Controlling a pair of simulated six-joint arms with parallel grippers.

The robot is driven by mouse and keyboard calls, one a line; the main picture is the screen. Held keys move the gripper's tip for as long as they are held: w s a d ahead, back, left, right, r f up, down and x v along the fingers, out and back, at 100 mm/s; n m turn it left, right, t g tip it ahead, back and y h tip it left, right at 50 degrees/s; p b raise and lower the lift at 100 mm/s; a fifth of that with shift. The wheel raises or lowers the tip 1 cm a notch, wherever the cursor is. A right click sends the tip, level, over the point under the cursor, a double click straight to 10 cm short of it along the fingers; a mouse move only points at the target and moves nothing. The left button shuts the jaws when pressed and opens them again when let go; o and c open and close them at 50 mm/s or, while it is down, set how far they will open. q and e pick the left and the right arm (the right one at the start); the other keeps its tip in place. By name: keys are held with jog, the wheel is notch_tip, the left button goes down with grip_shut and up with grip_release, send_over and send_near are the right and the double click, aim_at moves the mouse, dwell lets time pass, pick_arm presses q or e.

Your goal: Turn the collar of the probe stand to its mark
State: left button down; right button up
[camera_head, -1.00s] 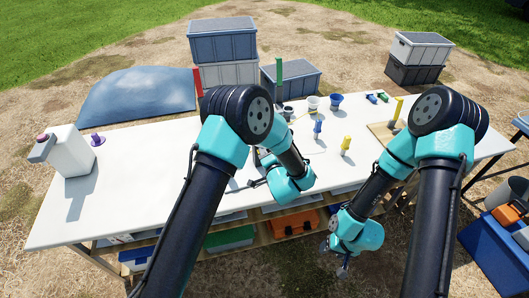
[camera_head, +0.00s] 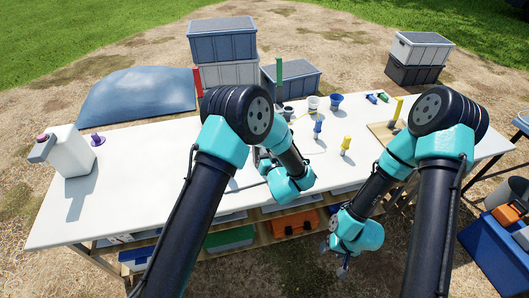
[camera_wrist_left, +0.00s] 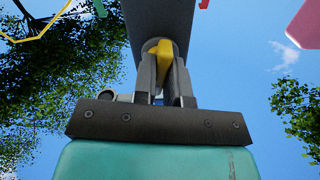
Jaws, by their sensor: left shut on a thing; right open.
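My left gripper (camera_wrist_left: 163,75) is shut on a small yellow piece (camera_wrist_left: 160,57) in the left wrist view. A broad dark grey part (camera_wrist_left: 160,18) is just beyond the fingertips and covers what lies behind it. In the head view my left arm hides most of that gripper and what it holds, over the middle of the table. I cannot tell the stand's collar or its mark in these frames. My right gripper (camera_head: 342,271) is open and empty, low in front of the table's front edge.
The white table (camera_head: 140,190) carries a white jug (camera_head: 70,152) at left. Red (camera_head: 198,83), green (camera_head: 279,78) and yellow (camera_head: 398,108) upright posts, cups (camera_head: 312,103) and small blue (camera_head: 317,130) and yellow (camera_head: 346,143) pieces stand farther back. The left part is mostly clear.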

pick_arm(q)
jog(key=n, duration=0.2)
jog(key=shift+n, duration=0.3)
jog(key=c, duration=1.1)
grip_release()
jog(key=v, duration=0.7)
jog(key=shift+s+d, duration=0.1)
jog(key=shift+s, duration=0.15)
